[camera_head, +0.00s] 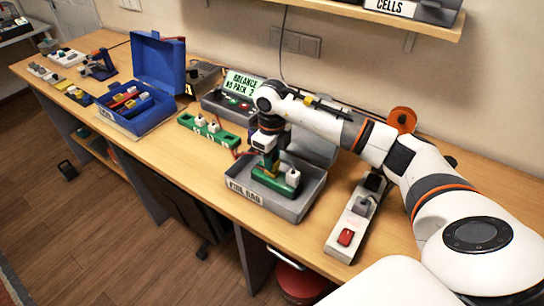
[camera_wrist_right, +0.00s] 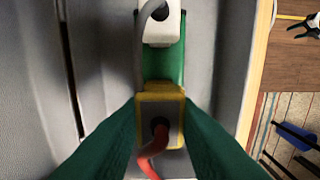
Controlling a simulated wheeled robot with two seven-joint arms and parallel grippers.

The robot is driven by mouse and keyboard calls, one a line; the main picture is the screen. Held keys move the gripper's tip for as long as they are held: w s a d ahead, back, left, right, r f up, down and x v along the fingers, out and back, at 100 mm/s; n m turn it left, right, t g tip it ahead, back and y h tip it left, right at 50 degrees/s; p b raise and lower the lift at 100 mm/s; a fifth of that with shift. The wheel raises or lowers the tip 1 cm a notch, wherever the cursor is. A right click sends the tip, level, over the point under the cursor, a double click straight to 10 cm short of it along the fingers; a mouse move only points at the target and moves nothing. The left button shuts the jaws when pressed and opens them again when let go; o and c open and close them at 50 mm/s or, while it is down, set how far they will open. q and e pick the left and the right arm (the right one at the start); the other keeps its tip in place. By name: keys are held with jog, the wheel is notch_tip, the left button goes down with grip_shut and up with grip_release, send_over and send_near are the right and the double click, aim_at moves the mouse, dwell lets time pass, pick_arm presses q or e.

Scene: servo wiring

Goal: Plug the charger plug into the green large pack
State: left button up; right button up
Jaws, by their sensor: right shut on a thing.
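The green large pack (camera_head: 275,180) lies in a grey, open-topped tray (camera_head: 308,200) in the head view, below my right gripper (camera_head: 271,165). A white connector (camera_head: 293,177) stands on one end of the pack; it also shows in the right wrist view (camera_wrist_right: 162,28). My right gripper (camera_wrist_right: 160,125) is shut on the yellow charger plug (camera_wrist_right: 160,98), which has a red cable (camera_wrist_right: 150,158). The plug is in line with the green pack (camera_wrist_right: 163,66) and at its near end. I cannot tell whether it is seated. My left gripper is not in view.
A charger (camera_head: 228,104) with a lit display stands behind the tray. A power strip (camera_head: 352,222) with a red switch lies to the right. An open blue box (camera_head: 132,120) stands farther left.

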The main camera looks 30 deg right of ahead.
jog(key=shift+f+b, duration=0.5)
jog(key=shift+f, duration=0.2)
jog(key=o, duration=1.1)
jog(key=shift+c, duration=0.2)
jog(key=shift+r, duration=0.1)
notch_tip(320, 180, up, 12)
jog(key=b, duration=0.2)
